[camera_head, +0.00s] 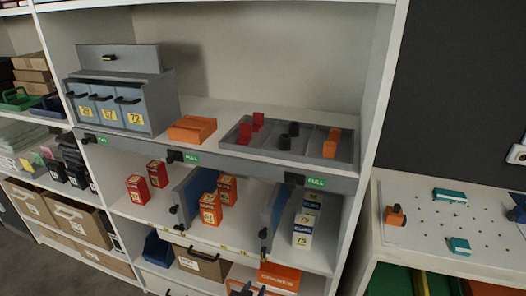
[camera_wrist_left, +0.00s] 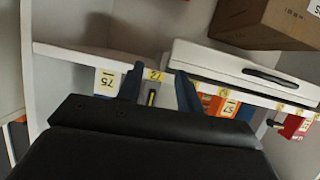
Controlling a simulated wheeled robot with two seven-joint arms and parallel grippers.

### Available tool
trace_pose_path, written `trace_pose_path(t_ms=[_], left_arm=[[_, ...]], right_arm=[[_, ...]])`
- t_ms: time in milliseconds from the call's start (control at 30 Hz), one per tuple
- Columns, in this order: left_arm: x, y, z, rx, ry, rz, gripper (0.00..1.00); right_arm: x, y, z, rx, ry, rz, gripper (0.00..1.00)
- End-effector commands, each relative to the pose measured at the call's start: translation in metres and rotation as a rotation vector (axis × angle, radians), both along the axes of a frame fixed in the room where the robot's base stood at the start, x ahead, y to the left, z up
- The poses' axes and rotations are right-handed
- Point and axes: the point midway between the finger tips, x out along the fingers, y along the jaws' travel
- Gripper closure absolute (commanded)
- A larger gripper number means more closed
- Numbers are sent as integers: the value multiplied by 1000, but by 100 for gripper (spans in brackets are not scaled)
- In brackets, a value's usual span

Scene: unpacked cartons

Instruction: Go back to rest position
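My left gripper (camera_head: 246,289) shows at the bottom edge of the head view, dark and mostly cut off, in front of the lower shelf. In the left wrist view its two dark fingers (camera_wrist_left: 158,92) stand apart with nothing seen held between them. The black gripper body fills the bottom of that view. The fingers point toward a shelf edge with number labels, which looks upside down there. My right gripper is not seen in the head view.
Red cartons (camera_head: 136,189), orange cartons (camera_head: 210,208) and white-blue cartons (camera_head: 302,231) stand on the middle shelf. A grey tray (camera_head: 345,150) is above. Brown boxes (camera_head: 202,263) sit below. A white pegboard table (camera_head: 440,262) stands at right.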

Motion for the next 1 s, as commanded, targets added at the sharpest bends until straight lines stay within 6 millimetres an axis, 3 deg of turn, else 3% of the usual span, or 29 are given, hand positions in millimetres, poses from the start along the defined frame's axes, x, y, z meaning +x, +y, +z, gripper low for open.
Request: trace_pose_path(t_ms=[267, 600, 1000], left_arm=[[-35, 24, -11, 99, 348, 1, 64], [-116, 68, -10, 188, 699, 23, 64], [-204, 108, 0, 226, 907, 52, 64]], right_arm=[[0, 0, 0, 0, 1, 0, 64], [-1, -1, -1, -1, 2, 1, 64], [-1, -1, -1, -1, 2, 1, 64]])
